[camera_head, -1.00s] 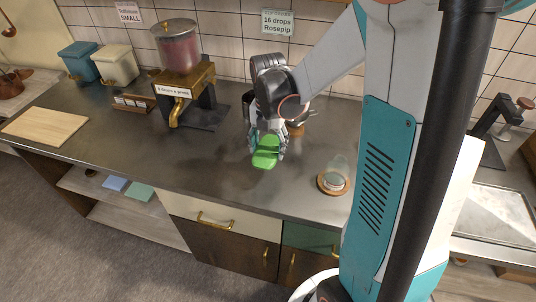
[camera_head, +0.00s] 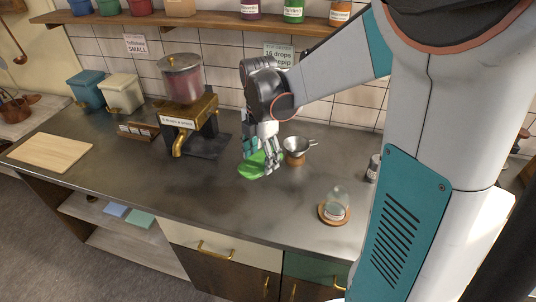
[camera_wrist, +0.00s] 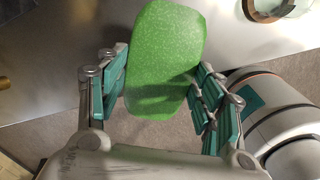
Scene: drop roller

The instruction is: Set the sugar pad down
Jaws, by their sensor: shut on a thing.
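The sugar pad is taken to be the flat green speckled pad (camera_head: 252,167), seen low over the middle of the dark counter (camera_head: 220,205). In the wrist view the same pad (camera_wrist: 165,60) lies between the teal-padded fingers, its broad face toward the camera. My gripper (camera_head: 262,158) is shut on it, and the fingers hide part of its right side in the head view. I cannot tell whether the pad touches the counter.
A steel funnel on a wooden stand (camera_head: 297,148) is close to the right of my gripper. A glass on a round wooden base (camera_head: 335,208) stands nearer the front edge. A brass dispenser (camera_head: 188,115) stands left. The counter's middle front is clear.

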